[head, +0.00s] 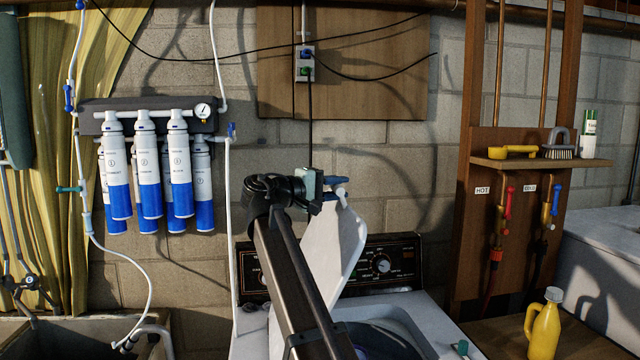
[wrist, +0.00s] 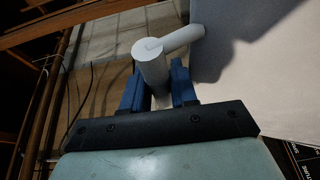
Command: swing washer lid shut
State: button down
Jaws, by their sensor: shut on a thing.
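The washer lid (head: 333,250) is a white panel standing raised and tilted above the open washer (head: 432,320) in the head view. It also fills the upper right of the wrist view (wrist: 260,60). A white post-like handle (wrist: 152,62) joins the lid by a short bar. My gripper (head: 338,188) is at the lid's upper edge. Its blue fingers (wrist: 157,88) are shut on the handle, one on each side. My arm hides part of the lid and the washer's front left.
The control panel (head: 400,262) stands behind the lid. Water filters (head: 148,170) hang on the left wall. A wooden shelf (head: 590,162) with a brush and yellow scoop is at right. A yellow jug (head: 543,330) stands right of the washer. A utility sink (head: 70,335) is at lower left.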

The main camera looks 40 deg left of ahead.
jog(key=w+d+f+m+g+y, duration=0.1)
jog(key=w+d+f+g, duration=0.2)
jog(key=w+d+f, duration=0.5)
jog(key=w+d+f+g+y, duration=0.1)
jog(key=w+d+f, duration=0.3)
jog(key=f, duration=0.5)
jog(key=w+d+f+m+g+y, duration=0.1)
jog(key=w+d+f+g+y, duration=0.1)
jog(key=f, duration=0.7)
jog(key=w+d+f+m+g+y, duration=0.1)
jog(key=w+d+f+g+y, duration=0.1)
jog(key=w+d+f, duration=0.4)
jog(key=shift+w+d+f+g, duration=0.15)
jog(key=shift+w+f+g, duration=0.05)
jog(key=shift+f, duration=0.6)
jog(key=shift+w+d+f+g, duration=0.15)
jog(key=shift+f+g, duration=0.05)
jog(key=shift+f, duration=0.6)
jog(key=c, duration=1.3)
grip_release()
jog(key=shift+o, duration=0.2)
jog(key=shift+s+r, duration=0.1)
jog(key=v, duration=1.3)
jog(key=shift+r, duration=0.3)
jog(key=shift+s+a, duration=0.1)
jog(key=shift+s, duration=0.05)
jog(key=shift+c, duration=0.2)
